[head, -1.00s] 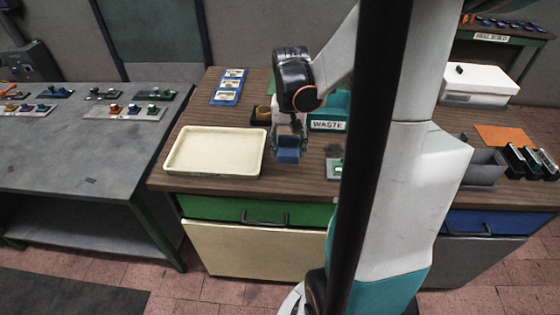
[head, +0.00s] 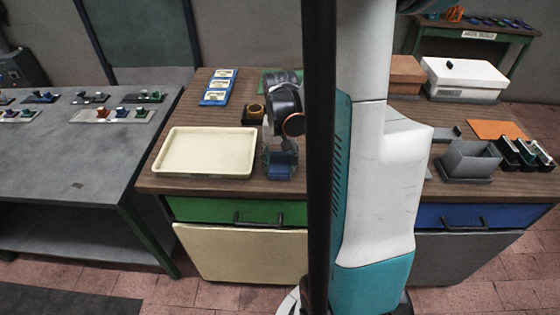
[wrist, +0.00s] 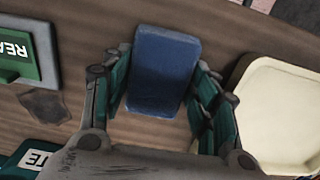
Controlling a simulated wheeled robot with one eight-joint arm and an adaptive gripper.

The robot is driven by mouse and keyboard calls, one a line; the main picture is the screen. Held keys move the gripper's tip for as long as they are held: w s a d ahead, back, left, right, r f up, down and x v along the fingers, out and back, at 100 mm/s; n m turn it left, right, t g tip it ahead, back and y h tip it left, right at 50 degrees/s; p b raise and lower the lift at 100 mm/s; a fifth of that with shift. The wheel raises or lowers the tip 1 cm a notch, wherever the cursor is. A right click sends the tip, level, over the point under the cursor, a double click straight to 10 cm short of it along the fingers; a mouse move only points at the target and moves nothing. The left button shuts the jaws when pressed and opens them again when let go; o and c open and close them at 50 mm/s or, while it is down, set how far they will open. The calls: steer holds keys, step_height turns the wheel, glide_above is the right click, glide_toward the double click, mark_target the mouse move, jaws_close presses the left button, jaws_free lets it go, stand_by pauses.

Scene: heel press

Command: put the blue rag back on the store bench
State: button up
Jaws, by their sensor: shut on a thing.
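The blue rag (wrist: 163,68) is a folded, block-like blue piece between my gripper's fingers in the wrist view. My gripper (wrist: 163,95) is shut on it, with a green-sided finger at each side. In the head view my gripper (head: 281,150) points down just right of the cream tray (head: 170,172), with the rag (head: 279,170) low between its fingers. The rag is over the brown wooden counter (head: 215,194); I cannot tell whether it touches the top. A green bench (head: 467,42) with a sign stands at the far right; I cannot tell which bench is the store bench.
A grey table (head: 75,150) with several small parts stands left of the counter. Blue cards (head: 217,88) lie behind the tray. A white box (head: 470,78), grey bin (head: 470,160) and orange sheet (head: 497,130) are at right. My column and arm hide the counter's middle.

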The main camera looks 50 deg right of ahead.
mark_target(280, 162)
steer(key=o, duration=1)
step_height(280, 162, up, 12)
steer(key=p, duration=0.4)
steer(key=shift+r, duration=0.1)
